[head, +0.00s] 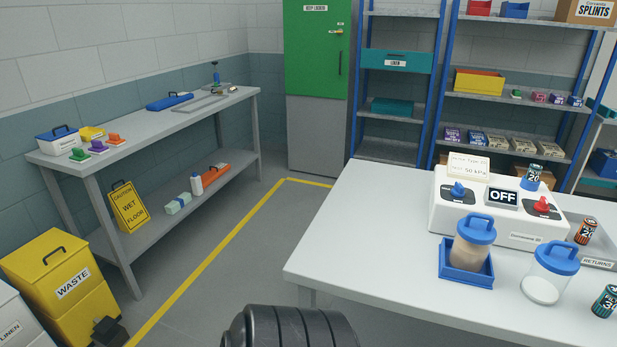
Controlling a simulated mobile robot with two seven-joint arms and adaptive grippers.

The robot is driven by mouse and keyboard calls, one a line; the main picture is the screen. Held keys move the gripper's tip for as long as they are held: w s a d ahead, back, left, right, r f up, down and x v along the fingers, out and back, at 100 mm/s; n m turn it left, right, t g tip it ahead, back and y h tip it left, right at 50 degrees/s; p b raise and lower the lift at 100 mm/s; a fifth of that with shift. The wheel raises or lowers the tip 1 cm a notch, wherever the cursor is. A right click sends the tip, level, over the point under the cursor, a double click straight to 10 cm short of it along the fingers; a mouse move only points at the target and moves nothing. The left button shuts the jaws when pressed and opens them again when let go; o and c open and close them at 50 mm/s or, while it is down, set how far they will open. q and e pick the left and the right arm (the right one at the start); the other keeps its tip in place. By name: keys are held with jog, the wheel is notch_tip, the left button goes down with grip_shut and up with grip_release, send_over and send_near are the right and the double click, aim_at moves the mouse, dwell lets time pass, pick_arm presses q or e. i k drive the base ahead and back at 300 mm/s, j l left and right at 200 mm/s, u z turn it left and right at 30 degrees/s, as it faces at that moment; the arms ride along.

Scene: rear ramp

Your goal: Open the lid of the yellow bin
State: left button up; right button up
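The yellow bin (72,297) stands on the floor at the lower left of the head view, with a white WASTE label on its front. A dark ribbed part of my own body shows at the bottom middle. Neither of my grippers can be made out in this view.
A white LINEN bin (14,318) stands in front of the yellow bin. A white table (345,225) fills the right. The floor between (225,270) is clear.

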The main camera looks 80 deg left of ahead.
aim_at(33, 261)
jog(key=u, duration=4.35)
jog(key=i+l+u, duration=0.2)
jog(key=i, duration=0.25)
jog(key=i+l+u, duration=0.15)
jog(key=i, duration=0.3)
jog(key=i+l+u, duration=0.2)
jog(key=i, duration=0.25)
